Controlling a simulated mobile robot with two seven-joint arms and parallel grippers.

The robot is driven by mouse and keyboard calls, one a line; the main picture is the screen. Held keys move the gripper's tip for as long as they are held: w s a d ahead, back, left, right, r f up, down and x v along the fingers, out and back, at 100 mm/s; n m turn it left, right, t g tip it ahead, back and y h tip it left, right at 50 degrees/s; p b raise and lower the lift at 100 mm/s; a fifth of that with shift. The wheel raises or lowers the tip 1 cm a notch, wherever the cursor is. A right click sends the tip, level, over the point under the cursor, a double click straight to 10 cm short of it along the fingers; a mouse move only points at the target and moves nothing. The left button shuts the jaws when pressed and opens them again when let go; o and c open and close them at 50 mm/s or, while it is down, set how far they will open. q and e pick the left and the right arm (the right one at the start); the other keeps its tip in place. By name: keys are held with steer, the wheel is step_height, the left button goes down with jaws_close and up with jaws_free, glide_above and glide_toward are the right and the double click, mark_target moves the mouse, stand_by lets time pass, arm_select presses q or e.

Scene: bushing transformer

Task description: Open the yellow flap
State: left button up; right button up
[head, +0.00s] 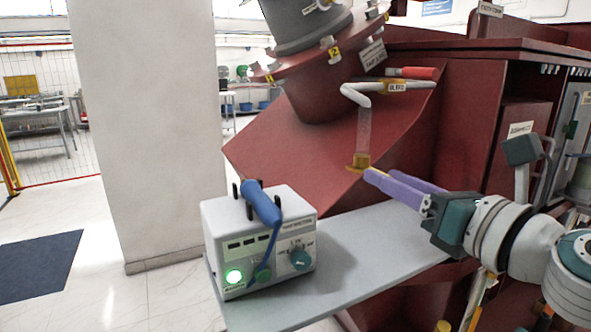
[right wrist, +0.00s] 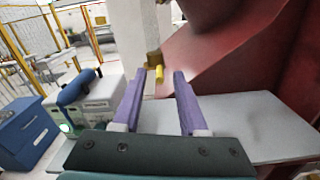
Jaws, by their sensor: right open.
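A small yellow flap (head: 358,162) sits at the lower end of a clear vertical tube (head: 364,130) hanging from a white bent pipe (head: 362,91), against the sloping red transformer wall. My right gripper (head: 382,174) comes in from the right with two purple fingers, their tips close beside and slightly below the flap. In the right wrist view the fingers (right wrist: 158,75) are apart, and the yellow flap (right wrist: 159,72) shows between their tips; contact cannot be told. Nothing is held. My left gripper is in neither view.
A grey tester box (head: 258,240) with a blue handheld tool (head: 262,203) and a lit green button stands on a grey shelf (head: 375,245) below. A white column (head: 145,130) rises behind at left. The red transformer body (head: 470,90) fills the right.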

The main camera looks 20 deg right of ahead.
steer(key=shift+w, duration=0.15)
steer(key=shift+c, duration=0.2)
jaws_close()
stand_by(0.4)
